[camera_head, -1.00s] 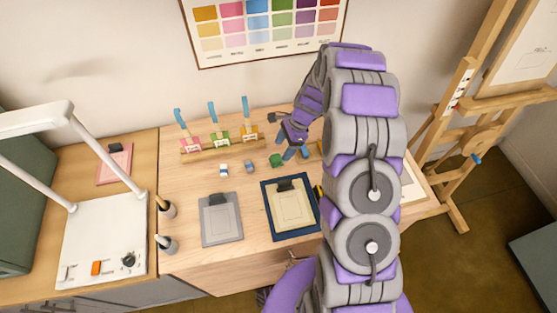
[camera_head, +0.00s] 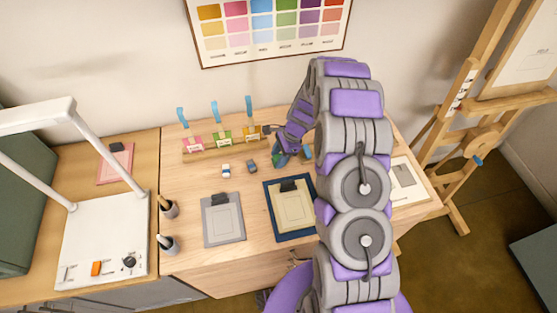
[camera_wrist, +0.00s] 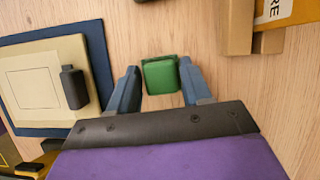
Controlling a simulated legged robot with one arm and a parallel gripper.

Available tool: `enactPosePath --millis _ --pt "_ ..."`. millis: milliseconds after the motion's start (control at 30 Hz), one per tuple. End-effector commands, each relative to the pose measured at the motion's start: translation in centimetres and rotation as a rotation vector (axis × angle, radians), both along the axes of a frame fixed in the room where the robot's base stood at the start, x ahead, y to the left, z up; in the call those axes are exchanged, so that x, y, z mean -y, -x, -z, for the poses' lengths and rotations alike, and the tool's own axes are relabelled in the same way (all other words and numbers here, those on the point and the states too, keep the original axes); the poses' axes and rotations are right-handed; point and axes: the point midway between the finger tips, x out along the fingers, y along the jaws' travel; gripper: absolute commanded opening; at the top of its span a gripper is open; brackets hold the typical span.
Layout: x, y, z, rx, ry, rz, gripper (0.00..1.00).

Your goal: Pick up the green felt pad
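The green felt pad (camera_wrist: 160,76) is a small dark green block on the wooden table, seen in the wrist view between my two blue fingertips. In the head view it is mostly hidden by my gripper (camera_head: 290,157). My gripper (camera_wrist: 159,68) is open, with one finger at each side of the pad. A narrow gap shows on the left side; on the right the finger is very close, and I cannot tell if it touches.
A clipboard on a dark blue mat (camera_head: 271,226) lies just in front of my gripper, and a grey clipboard (camera_head: 210,236) lies left of it. A wooden rack (camera_head: 200,155) with coloured labels stands behind. Two small blocks lie left of the gripper.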

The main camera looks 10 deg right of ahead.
Motion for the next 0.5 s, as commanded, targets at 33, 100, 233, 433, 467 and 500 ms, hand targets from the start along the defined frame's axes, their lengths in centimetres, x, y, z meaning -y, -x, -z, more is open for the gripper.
enactPosePath --millis 33,100,233,433,467,500 --pt "0.07 -0.01 0.0 0.0 -0.001 0.0 0.42" --pt "0.15 0.0 0.01 -0.001 -0.002 0.001 0.36" --pt "0.19 0.0 0.0 -0.001 -0.002 0.001 0.23" --pt "0.22 -0.01 0.0 -0.001 -0.002 0.001 0.19" --pt "0.19 0.0 0.0 -0.001 -0.002 0.001 0.19" --pt "0.16 0.0 -0.03 -0.001 -0.002 0.001 0.19"
